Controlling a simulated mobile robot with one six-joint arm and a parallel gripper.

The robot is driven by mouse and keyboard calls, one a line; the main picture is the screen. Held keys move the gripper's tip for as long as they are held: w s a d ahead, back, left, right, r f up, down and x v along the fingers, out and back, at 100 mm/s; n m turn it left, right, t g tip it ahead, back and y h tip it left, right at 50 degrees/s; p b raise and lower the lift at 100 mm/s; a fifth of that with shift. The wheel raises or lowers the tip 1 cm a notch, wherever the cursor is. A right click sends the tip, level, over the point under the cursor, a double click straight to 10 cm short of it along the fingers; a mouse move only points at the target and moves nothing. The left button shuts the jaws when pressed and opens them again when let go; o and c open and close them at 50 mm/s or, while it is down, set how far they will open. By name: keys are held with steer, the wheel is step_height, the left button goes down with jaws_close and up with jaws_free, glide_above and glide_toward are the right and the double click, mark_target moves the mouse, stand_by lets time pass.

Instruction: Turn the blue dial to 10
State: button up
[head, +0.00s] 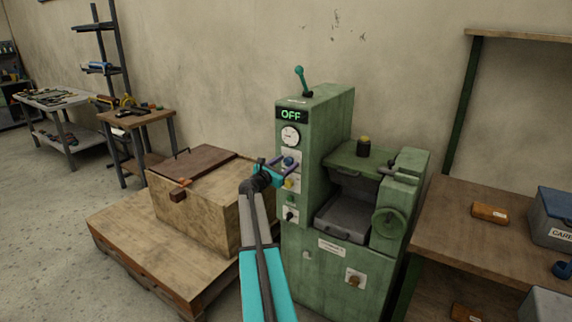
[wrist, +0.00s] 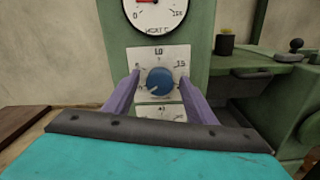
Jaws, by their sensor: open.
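The blue dial (wrist: 160,80) sits on a white scale plate (wrist: 150,54) on the front of the green machine (head: 330,105). The mark at the top of the scale looks like 10, with 15 at the right; the left marks are blurred. A pale pointer line on the dial seems to point down and left. In the head view the dial (head: 288,162) is partly behind my gripper (head: 283,168). In the wrist view my gripper (wrist: 160,76) is open, one purple finger on each side of the dial. I cannot tell whether they touch it.
A round gauge (head: 290,136) and a display reading OFF (head: 291,115) are above the dial. A green lever (head: 300,80) stands on top. A wooden crate (head: 200,200) is at the left, a workbench (head: 480,225) at the right.

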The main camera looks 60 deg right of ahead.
steer(key=c, duration=1)
steer(key=shift+c, duration=0.2)
